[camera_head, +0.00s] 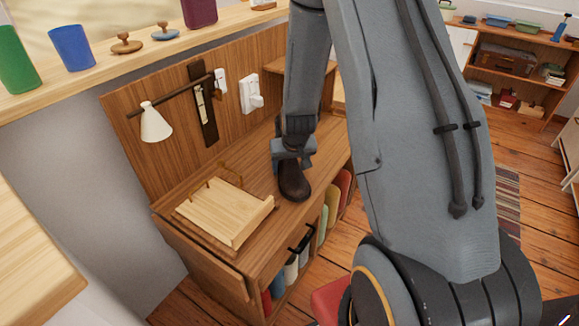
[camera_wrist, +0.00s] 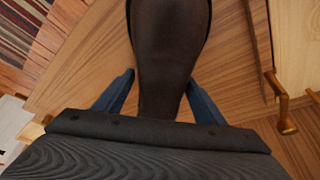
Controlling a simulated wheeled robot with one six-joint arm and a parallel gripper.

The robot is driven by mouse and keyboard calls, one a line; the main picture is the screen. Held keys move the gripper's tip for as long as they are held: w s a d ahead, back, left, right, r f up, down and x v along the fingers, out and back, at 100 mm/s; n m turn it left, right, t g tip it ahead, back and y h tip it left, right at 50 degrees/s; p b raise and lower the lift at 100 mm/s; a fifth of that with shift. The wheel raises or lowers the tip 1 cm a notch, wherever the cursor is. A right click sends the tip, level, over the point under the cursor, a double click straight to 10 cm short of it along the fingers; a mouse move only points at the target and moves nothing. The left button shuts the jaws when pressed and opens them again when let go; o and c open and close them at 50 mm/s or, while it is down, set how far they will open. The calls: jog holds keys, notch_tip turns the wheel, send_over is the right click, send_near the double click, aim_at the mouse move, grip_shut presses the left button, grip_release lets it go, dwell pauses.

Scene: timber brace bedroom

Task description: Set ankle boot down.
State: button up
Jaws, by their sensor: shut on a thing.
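The dark brown ankle boot (camera_head: 294,182) is at my gripper (camera_head: 293,155), over the wooden desk top (camera_head: 240,163) in the head view. In the wrist view the boot (camera_wrist: 170,45) fills the upper middle, between the two blue fingers of my gripper (camera_wrist: 160,100). The gripper is shut on the boot. The boot's toe points toward the desk's front edge. I cannot tell whether its sole touches the desk top. My gripper and arm hide the boot's upper part in the head view.
A light wooden tray (camera_head: 222,212) with brass handles stands left of the boot. A white lamp (camera_head: 155,122) and a white wall fitting (camera_head: 250,95) are on the back panel. Colourful upright items (camera_head: 331,205) fill the shelf below the desk front. The desk top behind the tray is clear.

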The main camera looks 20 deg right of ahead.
jog(key=shift+f, duration=0.15)
jog(key=o, duration=1.5)
